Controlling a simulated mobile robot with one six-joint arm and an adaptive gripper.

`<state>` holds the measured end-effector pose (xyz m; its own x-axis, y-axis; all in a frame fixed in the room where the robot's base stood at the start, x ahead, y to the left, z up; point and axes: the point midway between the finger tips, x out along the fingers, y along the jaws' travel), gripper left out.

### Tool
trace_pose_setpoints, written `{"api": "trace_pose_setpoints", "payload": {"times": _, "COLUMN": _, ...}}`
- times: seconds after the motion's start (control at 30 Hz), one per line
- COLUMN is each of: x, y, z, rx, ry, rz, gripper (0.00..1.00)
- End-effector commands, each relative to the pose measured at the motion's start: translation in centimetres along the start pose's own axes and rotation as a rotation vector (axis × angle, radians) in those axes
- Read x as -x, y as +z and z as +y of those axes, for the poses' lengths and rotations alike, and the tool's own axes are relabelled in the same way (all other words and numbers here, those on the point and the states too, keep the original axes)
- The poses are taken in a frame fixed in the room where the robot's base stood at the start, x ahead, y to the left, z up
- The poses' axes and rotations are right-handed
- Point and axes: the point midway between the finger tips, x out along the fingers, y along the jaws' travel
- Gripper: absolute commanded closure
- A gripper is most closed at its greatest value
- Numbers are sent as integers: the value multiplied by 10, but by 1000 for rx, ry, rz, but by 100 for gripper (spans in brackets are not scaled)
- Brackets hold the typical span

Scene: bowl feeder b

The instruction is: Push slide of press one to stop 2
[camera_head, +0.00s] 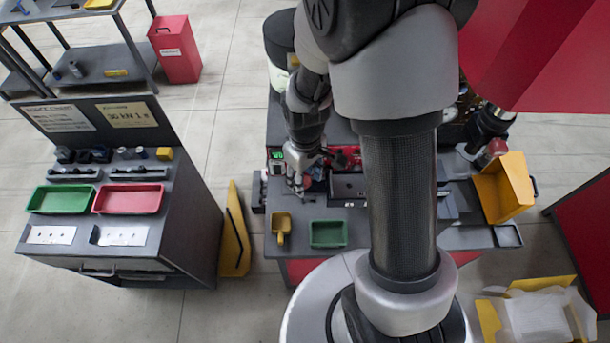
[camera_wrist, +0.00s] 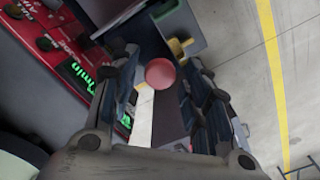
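A red round knob (camera_wrist: 160,73) shows in the wrist view, between the two fingers of my gripper (camera_wrist: 162,85). A pale flat strip (camera_wrist: 142,118) runs below the knob, beside a dark bar. The fingers stand wide apart, with a visible gap on both sides of the knob; I cannot tell the knob's depth between them. In the head view my gripper (camera_head: 297,185) points down over the left part of the dark bench (camera_head: 355,228). I cannot make out the slide's stops or any stop number, and my arm hides part of the bench.
A red panel (camera_wrist: 75,52) with green digits lies left of the fingers. A green tray (camera_head: 327,234) and a yellow scoop (camera_head: 282,226) lie at the bench front. A yellow bin (camera_head: 503,187) stands right. Left is a cabinet with a green tray (camera_head: 62,199) and a red tray (camera_head: 128,199).

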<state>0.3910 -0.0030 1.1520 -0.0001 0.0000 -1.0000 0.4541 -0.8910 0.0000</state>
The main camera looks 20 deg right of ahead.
Motion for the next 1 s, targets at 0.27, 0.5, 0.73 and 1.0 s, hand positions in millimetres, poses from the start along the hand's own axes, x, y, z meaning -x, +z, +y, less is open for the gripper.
{"api": "trace_pose_setpoints", "payload": {"times": 0.27, "x": 0, "y": 0, "z": 0, "rx": 0, "ry": 0, "rz": 0, "gripper": 78}}
{"api": "trace_pose_setpoints", "payload": {"times": 0.5, "x": 0, "y": 0, "z": 0, "rx": 0, "ry": 0, "rz": 0, "gripper": 94}}
{"api": "trace_pose_setpoints", "payload": {"times": 0.73, "x": 0, "y": 0, "z": 0, "rx": 0, "ry": 0, "rz": 0, "gripper": 100}}
{"api": "trace_pose_setpoints", "payload": {"times": 1.0, "x": 0, "y": 2, "z": 2, "rx": -1, "ry": 0, "rz": 0, "gripper": 100}}
